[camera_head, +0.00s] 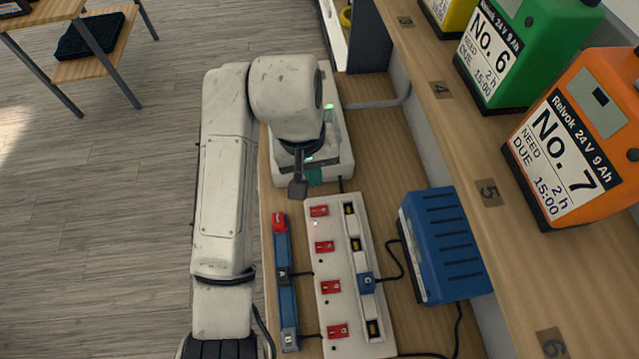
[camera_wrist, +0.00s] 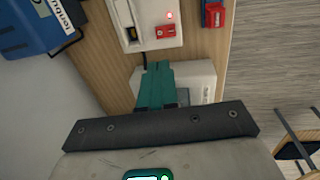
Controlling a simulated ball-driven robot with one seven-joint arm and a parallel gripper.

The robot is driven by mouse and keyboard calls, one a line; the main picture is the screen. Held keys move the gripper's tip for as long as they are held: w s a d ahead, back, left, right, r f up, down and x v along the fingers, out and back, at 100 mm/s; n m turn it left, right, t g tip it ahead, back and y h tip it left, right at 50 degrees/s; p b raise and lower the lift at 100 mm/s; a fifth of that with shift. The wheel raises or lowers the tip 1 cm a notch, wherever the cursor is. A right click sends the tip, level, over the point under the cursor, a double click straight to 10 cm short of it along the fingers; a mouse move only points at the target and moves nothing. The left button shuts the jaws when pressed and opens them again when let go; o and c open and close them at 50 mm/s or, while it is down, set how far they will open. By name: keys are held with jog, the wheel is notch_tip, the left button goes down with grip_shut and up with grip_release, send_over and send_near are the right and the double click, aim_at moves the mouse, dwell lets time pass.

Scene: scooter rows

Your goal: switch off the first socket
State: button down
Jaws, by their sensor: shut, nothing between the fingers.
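The white power strip (camera_head: 345,300) lies on the wooden bench with several red switches in a row along its left side. The switch at its far end (camera_head: 319,210), taken as the first socket's, has a small lit red lamp beside it; the lamps by the other switches look dark. In the wrist view this switch (camera_wrist: 165,32) and its glowing lamp show ahead of my fingers. My gripper (camera_head: 315,176) has teal fingers, closed together and empty. It is just beyond the strip's far end, apart from the switch. The fingers also show in the wrist view (camera_wrist: 158,80).
A white device (camera_head: 342,150) stands under my gripper. A blue bar with a red end (camera_head: 284,285) lies left of the strip. A blue box (camera_head: 440,248) with cables stands right. An orange battery (camera_head: 575,140) and green battery (camera_head: 520,50) stand on the shelf.

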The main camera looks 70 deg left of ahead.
aim_at(323, 210)
jog(key=f+b, duration=0.1)
jog(key=f, duration=0.3)
jog(key=w+f+b, duration=0.1)
jog(key=f+b, duration=0.1)
jog(key=f, duration=0.2)
jog(key=f+b, duration=0.1)
jog(key=f, duration=0.3)
jog(key=shift+w+d+f+b, duration=0.15)
jog(key=shift+w+d+b, duration=0.05)
jog(key=shift+b, duration=0.2)
jog(key=shift+f, duration=0.5)
jog(key=shift+w, duration=0.1)
jog(key=shift+f, duration=0.2)
jog(key=shift+p, duration=0.4)
jog(key=shift+s+a+r+p, duration=0.1)
jog(key=shift+s+a+p, duration=0.1)
jog(key=shift+s+p, duration=0.4)
jog(key=shift+s+r, duration=0.1)
jog(key=shift+s, duration=0.05)
